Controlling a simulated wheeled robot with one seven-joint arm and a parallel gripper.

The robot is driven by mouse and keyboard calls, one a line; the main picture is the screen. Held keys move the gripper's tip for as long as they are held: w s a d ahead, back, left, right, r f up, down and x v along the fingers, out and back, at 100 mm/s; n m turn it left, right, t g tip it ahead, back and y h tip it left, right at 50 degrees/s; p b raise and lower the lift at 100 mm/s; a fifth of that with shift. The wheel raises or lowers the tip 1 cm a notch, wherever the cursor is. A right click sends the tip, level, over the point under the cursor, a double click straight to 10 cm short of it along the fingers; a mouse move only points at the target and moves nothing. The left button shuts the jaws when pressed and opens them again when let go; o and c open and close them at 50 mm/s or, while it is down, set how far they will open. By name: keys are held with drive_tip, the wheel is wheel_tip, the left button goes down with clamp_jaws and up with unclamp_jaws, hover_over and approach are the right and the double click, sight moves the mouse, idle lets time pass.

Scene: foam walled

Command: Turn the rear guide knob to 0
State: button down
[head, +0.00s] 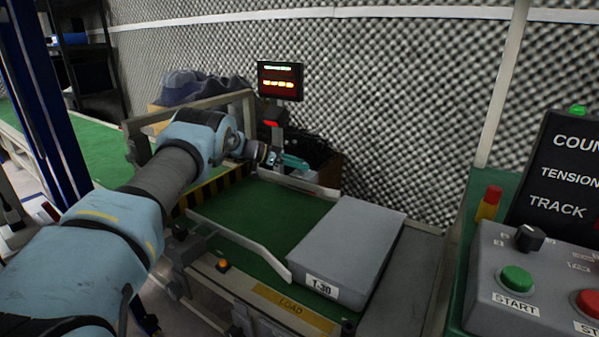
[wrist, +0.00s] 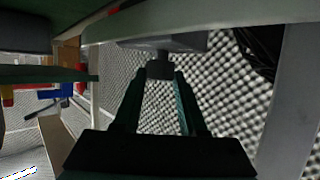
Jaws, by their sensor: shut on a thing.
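My gripper (head: 292,162) is at the far side of the green conveyor belt (head: 250,215), beyond the guide rail. In the wrist view my gripper (wrist: 160,75) has its two fingertips on either side of a small dark knob (wrist: 160,67) and is shut on it. The knob sits on a short stem under a grey block (wrist: 188,42). In the head view the knob is hidden behind my gripper and arm. No scale or pointer on it can be read.
A grey box (head: 350,240) labelled T-30 lies on the belt's near right part. A display (head: 280,81) with lit lines stands behind my gripper. A control panel (head: 540,275) with a green START button is at the right. A foam wall (head: 400,90) closes the back.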

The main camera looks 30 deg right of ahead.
drive_tip(key=shift+m+g+b, duration=0.3)
drive_tip(key=shift+g+b, duration=0.1)
drive_tip(key=shift+c, duration=2.3)
unclamp_jaws()
drive_tip(key=p+v, duration=0.2)
drive_tip(key=v, duration=0.8)
drive_tip(key=shift+a+r, duration=0.25)
drive_tip(key=shift+w, duration=0.1)
